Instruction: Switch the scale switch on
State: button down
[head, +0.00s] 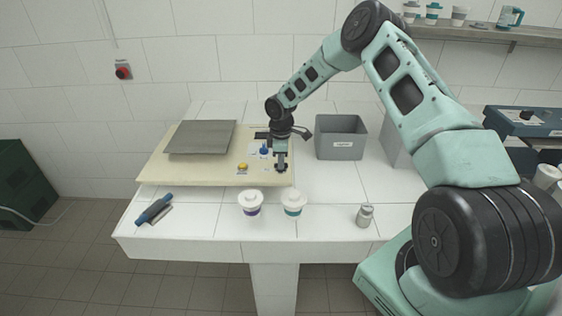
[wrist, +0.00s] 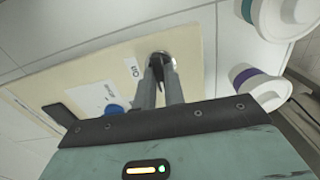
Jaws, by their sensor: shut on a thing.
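The scale is a beige board (head: 205,178) with a grey plate (head: 200,137) on its left part. The scale switch (wrist: 160,55) has a dark round base near the board's edge, with an "ON" label beside it in the wrist view. My gripper (head: 281,167) points down at the board's front right corner. In the wrist view its fingers (wrist: 163,70) are close together on the switch, shut on it. The fingers hide most of the switch's lever, so its position cannot be told.
A blue knob (head: 264,150) and a yellow button (head: 243,167) are on the board left of my gripper. Two lidded white cups (head: 250,204) (head: 293,203) stand just in front. A grey bin (head: 341,138) stands right; a small metal container (head: 364,215) is front right.

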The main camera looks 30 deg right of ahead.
jog(key=m+b, duration=0.3)
jog(key=m, duration=0.1)
jog(key=shift+f+b, duration=0.15)
jog(key=shift+b, duration=0.15)
jog(key=m+b, duration=0.2)
jog(key=m, duration=0.3)
jog(key=shift+w+b, duration=0.1)
jog(key=shift+b, duration=0.2)
jog(key=m+b, duration=0.2)
jog(key=m, duration=0.2)
jog(key=shift+r+m+b, duration=0.2)
jog(key=shift+m+b, duration=0.25)
jog(key=shift+m, duration=1.75)
jog(key=c, duration=1.5)
grip_release()
